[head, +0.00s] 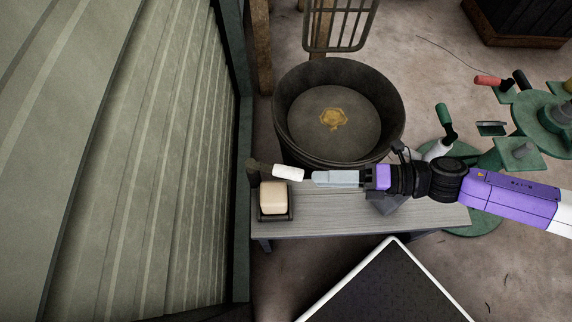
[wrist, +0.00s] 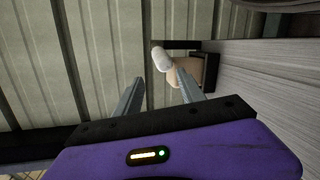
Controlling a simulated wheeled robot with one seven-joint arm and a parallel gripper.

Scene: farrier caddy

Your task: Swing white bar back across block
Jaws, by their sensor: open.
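The white bar (head: 288,172) is a short, rounded piece on a dark arm at the left end of the bench. It lies along the far side of the cream block (head: 273,197), not across it. The block sits in a dark holder (head: 276,217). My gripper (head: 315,178) is open, its fingertips just right of the bar's free end and apart from it. In the wrist view, the bar (wrist: 161,58) shows beyond and between the open fingers. The block (wrist: 187,72) is partly hidden behind the right finger.
The grey bench (head: 350,220) has bare room right of the block. A large dark tub (head: 290,135) stands behind it. A ribbed metal wall (head: 150,150) rises at the left. Green stands with tools (head: 545,125) are at the right. A white-edged dark panel (head: 385,290) is in front.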

